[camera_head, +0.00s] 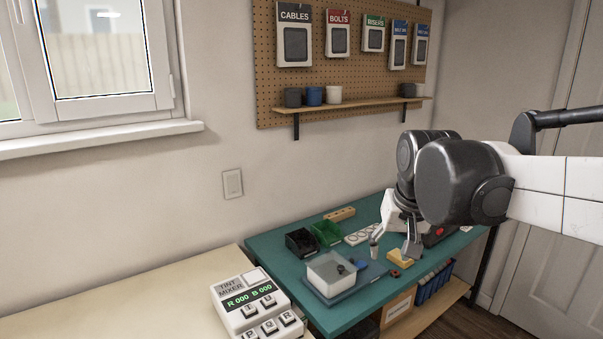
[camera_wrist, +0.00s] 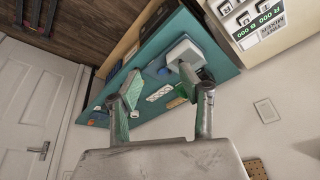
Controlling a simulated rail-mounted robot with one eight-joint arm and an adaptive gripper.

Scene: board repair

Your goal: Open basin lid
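A white rectangular basin (camera_head: 318,277) stands on a blue tray (camera_head: 372,278) on the teal workbench. Its top looks grey, with a small dark round thing at the right side. I cannot tell whether this is a lid or the inside. The basin also shows as a pale box in the wrist view (camera_wrist: 181,49), beyond the right-hand fingertip. My gripper (camera_head: 393,246) hangs over the bench to the right of the basin, apart from it. Its two fingers are spread wide in the wrist view (camera_wrist: 160,80), with nothing between them.
A yellow block (camera_head: 399,257) is below my gripper. A tint mixer (camera_head: 257,309) stands on the pale table at left. A pegboard shelf (camera_head: 357,105) is above.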

